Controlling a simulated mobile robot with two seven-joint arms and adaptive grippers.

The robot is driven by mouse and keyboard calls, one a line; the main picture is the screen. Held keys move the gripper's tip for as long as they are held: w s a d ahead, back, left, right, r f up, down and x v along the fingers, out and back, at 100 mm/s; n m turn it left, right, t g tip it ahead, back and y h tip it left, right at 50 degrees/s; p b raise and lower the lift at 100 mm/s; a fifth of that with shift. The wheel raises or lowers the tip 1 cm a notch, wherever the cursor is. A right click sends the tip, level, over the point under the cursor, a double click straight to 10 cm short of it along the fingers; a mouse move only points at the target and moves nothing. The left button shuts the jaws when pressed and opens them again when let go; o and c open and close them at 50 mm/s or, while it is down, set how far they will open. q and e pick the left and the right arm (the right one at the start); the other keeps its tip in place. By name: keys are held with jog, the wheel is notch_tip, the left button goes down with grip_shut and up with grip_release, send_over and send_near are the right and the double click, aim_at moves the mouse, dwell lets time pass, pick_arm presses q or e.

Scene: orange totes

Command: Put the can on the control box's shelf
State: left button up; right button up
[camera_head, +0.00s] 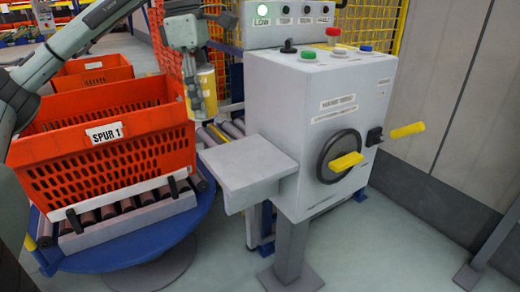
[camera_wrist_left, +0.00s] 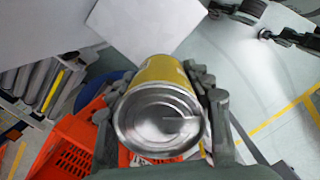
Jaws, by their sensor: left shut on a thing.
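The can is yellow with a bare metal end. My left gripper (camera_head: 203,97) is shut on the can (camera_head: 207,80) and holds it in the air in the head view, near the right rim of the orange tote. In the left wrist view the can (camera_wrist_left: 160,118) sits between the fingers of the left gripper (camera_wrist_left: 160,95), its metal end toward the camera. The control box (camera_head: 318,115) is a grey cabinet on a post. Its flat grey shelf (camera_head: 247,168) juts out on its left side, lower than the can and to its right. The shelf's top looks empty. My right gripper is not in view.
The orange tote (camera_head: 104,160) marked SPUR 1 stands on a blue round roller stand (camera_head: 140,248). The control box has a black handwheel with a yellow grip, a yellow lever (camera_head: 408,130) and coloured buttons on top. A yellow mesh fence (camera_head: 375,25) stands behind.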

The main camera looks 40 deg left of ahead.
pick_arm(q)
jog(key=w+d+f+b, duration=0.2)
jog(key=d+f, duration=0.1)
jog(key=d, duration=0.2)
send_over(261, 164)
jog(key=f, duration=0.3)
jog(key=shift+s+a+f+p, duration=0.1)
jog(key=shift+s+a+p, duration=0.15)
jog(key=shift+p, duration=0.05)
jog(key=shift+w+d+f, duration=0.1)
jog(key=shift+d+f, duration=0.05)
jog(key=shift+f, duration=0.3)
notch_tip(261, 164, down, 3)
jog(key=shift+f, duration=0.2)
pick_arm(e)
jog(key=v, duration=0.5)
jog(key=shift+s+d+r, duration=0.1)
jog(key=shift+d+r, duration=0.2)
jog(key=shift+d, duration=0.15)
pick_arm(q)
jog(key=shift+f, duration=0.15)
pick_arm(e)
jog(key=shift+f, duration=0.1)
pick_arm(q)
jog(key=o, duration=1.4)
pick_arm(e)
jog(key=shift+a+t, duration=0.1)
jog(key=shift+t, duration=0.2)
pick_arm(q)
jog(key=shift+o, duration=0.2)
